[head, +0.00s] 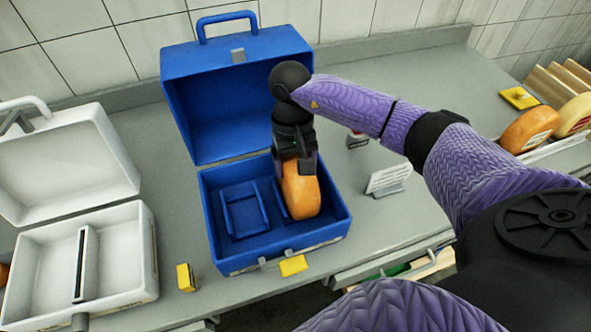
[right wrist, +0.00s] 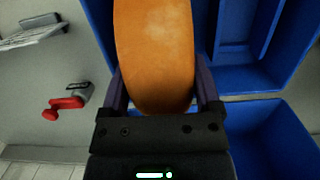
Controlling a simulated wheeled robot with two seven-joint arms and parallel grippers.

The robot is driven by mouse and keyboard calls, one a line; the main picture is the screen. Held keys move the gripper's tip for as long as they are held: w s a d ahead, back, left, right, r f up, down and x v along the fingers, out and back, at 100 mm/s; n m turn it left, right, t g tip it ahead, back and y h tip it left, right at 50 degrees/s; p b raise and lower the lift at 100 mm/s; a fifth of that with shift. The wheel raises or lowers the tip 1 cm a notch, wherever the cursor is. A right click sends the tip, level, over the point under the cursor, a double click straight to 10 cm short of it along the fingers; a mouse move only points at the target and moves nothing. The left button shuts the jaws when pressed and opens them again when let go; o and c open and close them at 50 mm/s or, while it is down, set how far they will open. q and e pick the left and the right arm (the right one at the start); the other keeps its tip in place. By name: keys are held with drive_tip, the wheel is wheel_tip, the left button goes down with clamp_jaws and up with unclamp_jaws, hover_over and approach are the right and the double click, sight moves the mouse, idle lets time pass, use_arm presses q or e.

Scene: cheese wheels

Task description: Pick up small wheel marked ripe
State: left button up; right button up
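An orange cheese wheel (head: 301,190) stands on edge in the right part of the open blue case (head: 335,217). No mark can be read on this wheel. My right gripper (head: 296,165) reaches down into the case from above, over the wheel. In the right wrist view the wheel (right wrist: 155,50) lies between the two fingers of my right gripper (right wrist: 160,88), one on each side. Whether the fingers press on it is hard to tell. More wheels, one orange (head: 530,129) and one pale yellow (head: 574,117), stand at the far right. My left gripper is not in view.
A white open case (head: 150,262) with a divider stands at the left. Small yellow blocks (head: 186,277) (head: 293,265) sit at the blue case's front. A white card stand (head: 388,180) is right of the case. A red-handled tool (right wrist: 65,107) shows in the right wrist view.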

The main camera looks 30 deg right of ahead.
clamp_jaws()
